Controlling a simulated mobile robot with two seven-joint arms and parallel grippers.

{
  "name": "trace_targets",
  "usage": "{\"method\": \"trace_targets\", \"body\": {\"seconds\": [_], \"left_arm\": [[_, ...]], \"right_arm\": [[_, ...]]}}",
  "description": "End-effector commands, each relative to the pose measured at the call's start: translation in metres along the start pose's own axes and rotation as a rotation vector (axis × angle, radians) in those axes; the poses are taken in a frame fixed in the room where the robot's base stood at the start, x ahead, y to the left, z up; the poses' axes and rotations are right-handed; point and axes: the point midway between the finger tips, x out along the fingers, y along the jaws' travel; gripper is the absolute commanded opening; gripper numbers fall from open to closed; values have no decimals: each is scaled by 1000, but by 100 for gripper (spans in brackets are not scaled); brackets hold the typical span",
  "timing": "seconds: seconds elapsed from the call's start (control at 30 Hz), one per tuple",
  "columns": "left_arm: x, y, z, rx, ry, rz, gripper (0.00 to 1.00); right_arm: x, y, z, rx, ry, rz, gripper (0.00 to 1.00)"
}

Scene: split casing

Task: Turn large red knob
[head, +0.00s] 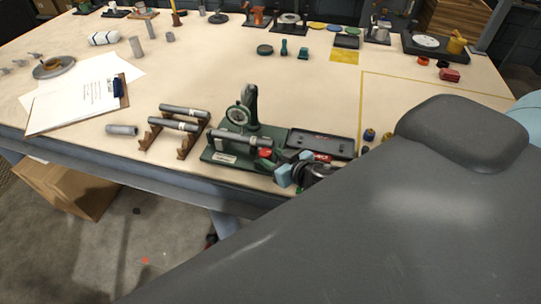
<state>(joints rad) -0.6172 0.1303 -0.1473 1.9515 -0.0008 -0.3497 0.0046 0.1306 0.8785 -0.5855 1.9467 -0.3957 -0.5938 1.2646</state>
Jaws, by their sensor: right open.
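A green fixture (222,156) with a round dial gauge stands near the front edge of the table. A grey cylinder (232,137) lies across it. A red knob (265,153) shows at the cylinder's right end, partly hidden; it looks small from here. My right gripper (292,168) has light blue fingertips and is open, just right of the red knob. I cannot tell whether a fingertip touches it. My left gripper is not in view.
A dark tray (322,143) lies right behind my right gripper. A wooden rack (184,148) with grey cylinders stands left of the fixture, near a loose cylinder (122,129) and a clipboard (80,103). My own arm covers the lower right. The table's middle is mostly clear.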

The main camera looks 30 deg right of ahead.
Motion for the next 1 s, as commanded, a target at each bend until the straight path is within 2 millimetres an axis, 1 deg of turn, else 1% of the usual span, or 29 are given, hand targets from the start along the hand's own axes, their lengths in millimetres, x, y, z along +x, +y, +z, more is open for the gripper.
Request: {"method": "trace_targets", "body": {"seconds": [0.1, 0.2, 0.57, 0.8, 1.0], "left_arm": [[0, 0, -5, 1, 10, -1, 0], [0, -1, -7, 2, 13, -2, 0], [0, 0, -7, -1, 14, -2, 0], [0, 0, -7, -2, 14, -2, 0], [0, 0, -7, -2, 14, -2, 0]], "right_arm": [[11, 0, -3, 1, 5, 0, 42], [16, 0, -2, 0, 3, 0, 42], [20, 0, -1, 0, 1, -1, 42], [20, 0, -1, 0, 1, -1, 11], [19, -1, -1, 5, 2, 7, 11]]}}
